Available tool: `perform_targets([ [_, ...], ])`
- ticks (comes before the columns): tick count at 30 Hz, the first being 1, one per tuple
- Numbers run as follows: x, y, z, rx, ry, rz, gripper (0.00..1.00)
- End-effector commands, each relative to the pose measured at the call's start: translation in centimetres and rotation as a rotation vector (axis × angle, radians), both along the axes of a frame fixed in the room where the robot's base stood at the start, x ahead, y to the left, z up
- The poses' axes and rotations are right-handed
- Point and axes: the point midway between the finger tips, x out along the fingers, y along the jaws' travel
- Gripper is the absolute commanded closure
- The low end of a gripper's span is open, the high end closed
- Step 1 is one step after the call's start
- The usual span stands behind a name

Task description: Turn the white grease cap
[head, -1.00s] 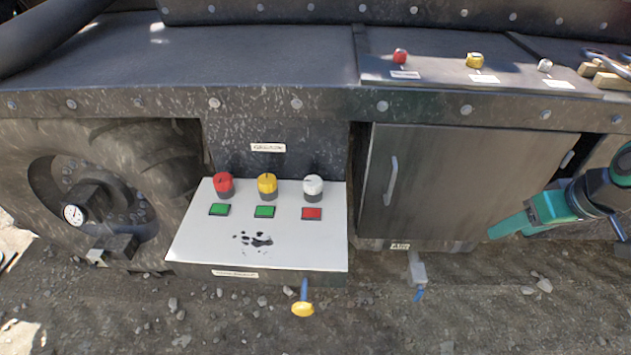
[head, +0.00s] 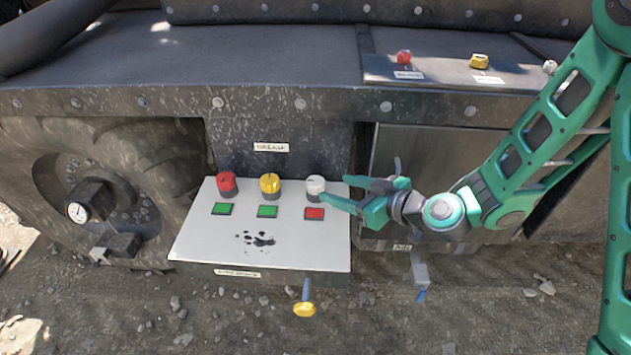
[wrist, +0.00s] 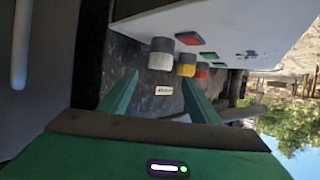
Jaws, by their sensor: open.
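The white grease cap (head: 315,185) stands at the right end of a row of three caps on a white panel. A yellow cap (head: 270,183) and a red cap (head: 226,184) stand to its left. My gripper (head: 334,190) is open, just right of the white cap, with its fingers pointing left toward it. I cannot tell from the head view whether a finger touches the cap. In the wrist view the white cap (wrist: 162,54) appears ahead of the open fingers, with the yellow cap (wrist: 185,65) and red cap (wrist: 202,70) beyond.
A red square (head: 314,214) lies in front of the white cap; green squares (head: 267,211) lie before the others. A cabinet (head: 440,150) stands behind my arm. Smaller coloured caps (head: 479,62) sit on the upper ledge. A yellow-ended blue handle (head: 304,308) sticks out below the panel.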

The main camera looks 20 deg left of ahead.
Motion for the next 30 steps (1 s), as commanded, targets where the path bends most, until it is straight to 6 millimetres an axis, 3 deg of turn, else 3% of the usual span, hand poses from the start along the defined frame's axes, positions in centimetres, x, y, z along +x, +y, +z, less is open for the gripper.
perform_targets([
  [15, 3.5, 6.8, -3.1, -0.001, -0.002, 0.002, 0.44],
  [30, 4.2, 8.0, -3.7, -0.001, 0.000, 0.000, 0.44],
])
